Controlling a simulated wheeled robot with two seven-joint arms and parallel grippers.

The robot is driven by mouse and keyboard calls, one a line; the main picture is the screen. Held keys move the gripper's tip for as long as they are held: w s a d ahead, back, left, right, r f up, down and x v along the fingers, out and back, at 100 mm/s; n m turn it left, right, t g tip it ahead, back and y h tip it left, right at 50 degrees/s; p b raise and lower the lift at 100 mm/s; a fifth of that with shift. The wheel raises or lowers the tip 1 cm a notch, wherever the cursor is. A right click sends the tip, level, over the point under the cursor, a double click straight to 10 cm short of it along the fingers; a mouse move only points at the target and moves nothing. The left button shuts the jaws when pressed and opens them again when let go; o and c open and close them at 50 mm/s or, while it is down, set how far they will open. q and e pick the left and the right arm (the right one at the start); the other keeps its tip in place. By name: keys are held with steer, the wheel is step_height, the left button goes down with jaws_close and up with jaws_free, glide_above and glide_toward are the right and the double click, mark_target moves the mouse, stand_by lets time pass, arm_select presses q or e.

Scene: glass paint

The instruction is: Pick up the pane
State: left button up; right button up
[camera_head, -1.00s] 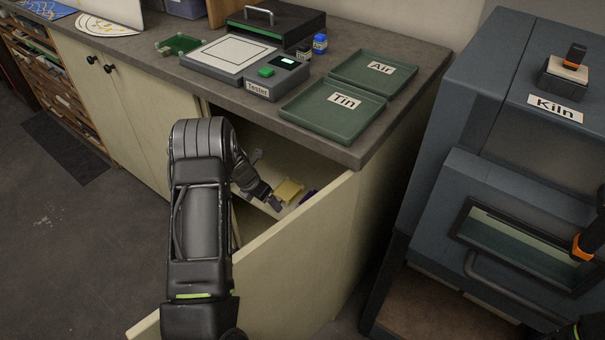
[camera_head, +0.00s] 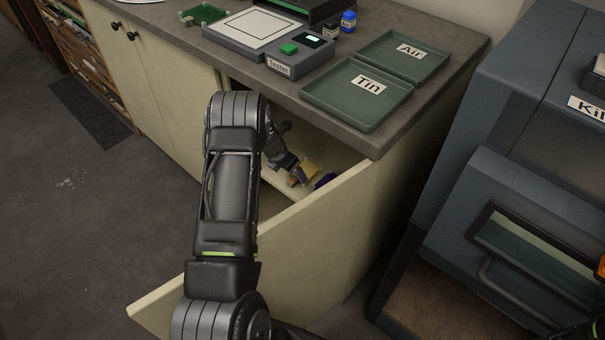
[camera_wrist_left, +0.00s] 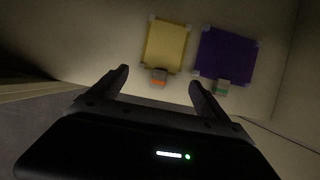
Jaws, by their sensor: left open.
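Two panes lie inside the open cabinet. The yellow pane (camera_wrist_left: 165,48) has pale corners and an orange-tipped tab on its near edge; it also shows in the head view (camera_head: 312,170). The purple pane (camera_wrist_left: 226,54) lies just to its right with a green-tipped tab; only a bit of it shows in the head view (camera_head: 325,180). My left gripper (camera_wrist_left: 158,83) is open and empty, its two fingertips apart, short of the yellow pane and its tab. In the head view my left arm reaches into the cabinet. My right gripper is not clearly seen.
The open cabinet door (camera_head: 305,235) stands right of my left arm. The counter (camera_head: 378,140) overhangs the opening, with the Tin tray (camera_head: 345,105), Air tray (camera_head: 425,68) and Tester (camera_head: 280,65) on it. The kiln (camera_head: 530,140) stands at right.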

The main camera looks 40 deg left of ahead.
mark_target(295, 178)
arm_select(q)
steer(key=shift+x, duration=2.6)
steer(key=c, duration=1.2)
steer(key=shift+o, duration=0.2)
steer(key=shift+r, duration=0.1)
